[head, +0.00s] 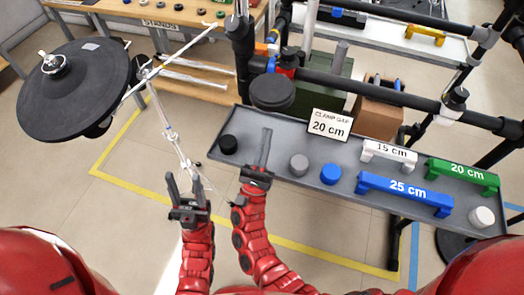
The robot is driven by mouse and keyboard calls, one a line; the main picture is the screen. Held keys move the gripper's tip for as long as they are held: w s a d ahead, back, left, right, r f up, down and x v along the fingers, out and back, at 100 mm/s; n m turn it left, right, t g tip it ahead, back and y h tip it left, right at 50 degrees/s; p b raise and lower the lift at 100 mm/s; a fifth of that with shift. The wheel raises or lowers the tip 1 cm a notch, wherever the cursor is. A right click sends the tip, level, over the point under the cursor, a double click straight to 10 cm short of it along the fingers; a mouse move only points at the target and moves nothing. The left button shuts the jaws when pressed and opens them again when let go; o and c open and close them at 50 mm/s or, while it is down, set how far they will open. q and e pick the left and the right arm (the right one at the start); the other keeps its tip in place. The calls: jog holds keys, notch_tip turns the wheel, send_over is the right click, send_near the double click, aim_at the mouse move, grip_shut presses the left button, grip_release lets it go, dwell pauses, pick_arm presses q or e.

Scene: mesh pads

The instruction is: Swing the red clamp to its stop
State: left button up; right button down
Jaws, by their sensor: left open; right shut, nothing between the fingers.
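The red clamp (287,71) is a small red part on the black rack tube at top centre, just behind a round black pad; its details are too small to tell, and a blue part (271,66) sits beside it. My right gripper (267,131) is shut and empty over the grey tray, below and in front of the black pad (272,91), apart from the clamp. My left gripper (185,178) is open and empty, left of the tray and near a thin metal stand. A sign (330,125) reads "CLAMP GAP 20 cm".
A large drum pad (75,88) stands at left.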

aim_at(271, 111)
jog(key=x, duration=0.3)
jog(key=shift+w+d+r, duration=0.1)
jog(key=shift+w+r, duration=0.05)
jog(key=shift+r, duration=0.05)
jog(key=r+g+b, duration=0.1)
jog(key=b, duration=0.2)
jog(key=shift+w+r, duration=0.1)
jog(key=shift+r, duration=0.5)
jog(key=shift+b, duration=0.35)
